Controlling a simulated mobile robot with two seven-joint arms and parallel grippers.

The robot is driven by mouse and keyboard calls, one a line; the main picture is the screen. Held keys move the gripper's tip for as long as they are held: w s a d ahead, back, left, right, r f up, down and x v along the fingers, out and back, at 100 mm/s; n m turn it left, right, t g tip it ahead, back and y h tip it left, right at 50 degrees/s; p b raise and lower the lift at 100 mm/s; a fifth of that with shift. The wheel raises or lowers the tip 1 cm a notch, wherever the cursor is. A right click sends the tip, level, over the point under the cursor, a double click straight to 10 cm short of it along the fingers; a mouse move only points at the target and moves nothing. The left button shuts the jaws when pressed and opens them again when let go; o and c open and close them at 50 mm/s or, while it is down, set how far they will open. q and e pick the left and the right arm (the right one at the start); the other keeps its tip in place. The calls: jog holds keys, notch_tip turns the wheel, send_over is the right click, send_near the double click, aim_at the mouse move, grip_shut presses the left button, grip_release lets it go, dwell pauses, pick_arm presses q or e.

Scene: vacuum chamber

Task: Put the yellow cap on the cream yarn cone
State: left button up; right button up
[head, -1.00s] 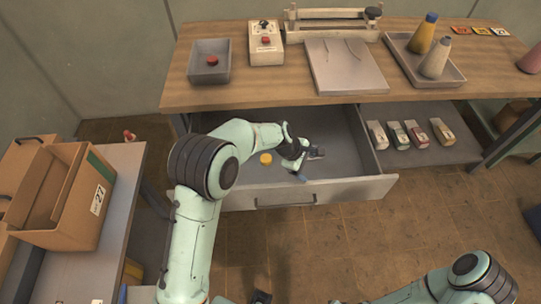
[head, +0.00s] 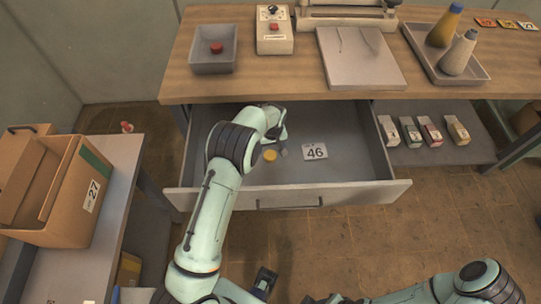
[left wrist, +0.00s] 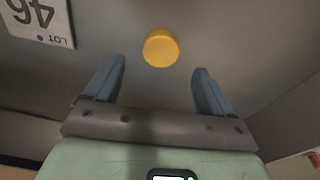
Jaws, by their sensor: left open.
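The yellow cap (head: 270,156) lies on the floor of the open grey drawer (head: 345,168). In the left wrist view the cap (left wrist: 161,45) is just beyond the two blue fingertips, roughly midway between them and not touched. My left gripper (left wrist: 159,66) is open and empty. In the head view it is mostly hidden by my own left arm, close to the cap.
A card marked 46 (head: 315,152) lies in the drawer right of the cap. The drawer's front wall (head: 290,196) is a raised edge. A cardboard box (head: 62,205) stands at left.

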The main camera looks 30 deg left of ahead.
aim_at(270, 155)
pick_arm(q)
jog(key=shift+w+a+f, duration=0.1)
jog(key=shift+a+f, duration=0.05)
jog(key=shift+f, duration=1.25)
jog(key=shift+w+a+f, duration=0.1)
jog(key=shift+f, duration=1.25)
jog(key=c, duration=1.1)
